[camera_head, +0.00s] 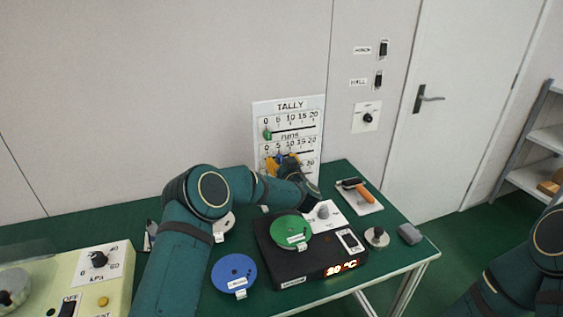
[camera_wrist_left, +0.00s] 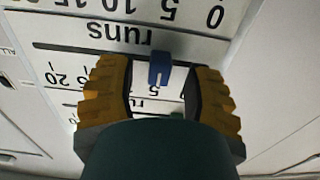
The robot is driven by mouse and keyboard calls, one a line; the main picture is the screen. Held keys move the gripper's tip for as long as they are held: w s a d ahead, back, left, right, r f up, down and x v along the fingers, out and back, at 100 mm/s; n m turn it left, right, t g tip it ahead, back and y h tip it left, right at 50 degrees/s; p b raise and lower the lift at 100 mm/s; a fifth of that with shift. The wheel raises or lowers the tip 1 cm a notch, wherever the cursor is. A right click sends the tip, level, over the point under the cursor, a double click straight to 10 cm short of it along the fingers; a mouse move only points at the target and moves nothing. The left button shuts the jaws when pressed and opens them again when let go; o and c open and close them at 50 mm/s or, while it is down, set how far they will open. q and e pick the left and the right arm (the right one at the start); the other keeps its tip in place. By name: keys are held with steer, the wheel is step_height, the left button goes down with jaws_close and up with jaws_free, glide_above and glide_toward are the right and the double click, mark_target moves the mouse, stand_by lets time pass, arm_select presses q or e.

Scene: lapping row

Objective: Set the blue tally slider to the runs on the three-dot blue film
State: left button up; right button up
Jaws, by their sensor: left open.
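The white TALLY board (camera_head: 259,112) is on the back wall, with number scales from 0 to 20. My left gripper (camera_head: 282,160) is open at its middle row. In the left wrist view, where the board appears upside down, the blue slider (camera_wrist_left: 160,68) stands between the two open yellow fingers of my left gripper (camera_wrist_left: 160,82). A gap shows on each side of it. It is near the 5 of its scale. A blue film disc (camera_head: 234,268) with a white label lies on the green bench; its dots are too small to read. My right gripper is out of view.
A green slider (camera_head: 267,134) sits near 0 on the upper row. A green disc (camera_head: 291,229) rests on the black hot plate (camera_head: 285,262). An orange-handled tool (camera_head: 364,193), a metal weight (camera_head: 377,236) and a grey block (camera_head: 410,234) occupy the bench's right end.

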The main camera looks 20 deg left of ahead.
arm_select(q)
steer(key=shift+d, duration=0.1)
steer(key=v, duration=1.1)
steer(key=shift+s+d, duration=0.2)
steer(key=shift+s, duration=0.15)
